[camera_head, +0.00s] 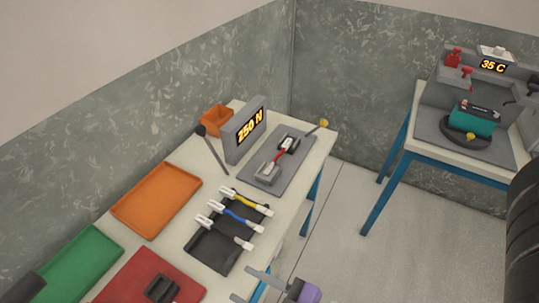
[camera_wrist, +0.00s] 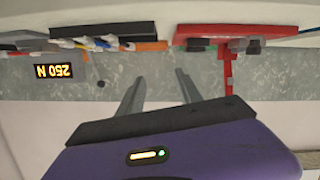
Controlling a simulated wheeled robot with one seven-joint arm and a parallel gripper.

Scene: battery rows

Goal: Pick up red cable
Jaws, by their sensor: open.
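The red cable (camera_head: 280,154) is a short red lead with a pale connector at each end. It sits on a grey fixture plate (camera_head: 300,170) beside the "250 N" display (camera_head: 250,128) in the head view. My gripper (camera_head: 252,287) is at the bottom of the head view, in front of the table and well apart from the cable. In the wrist view its two fingers (camera_wrist: 160,76) are spread with nothing between them.
A black tray (camera_head: 204,250) holds yellow, blue and dark cables. Orange (camera_head: 158,197), green (camera_head: 83,262) and red (camera_head: 125,283) trays line the table. A lever with a yellow knob (camera_head: 323,123) rises behind the plate. A second table (camera_head: 400,160) stands right; floor (camera_head: 350,255) between is clear.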

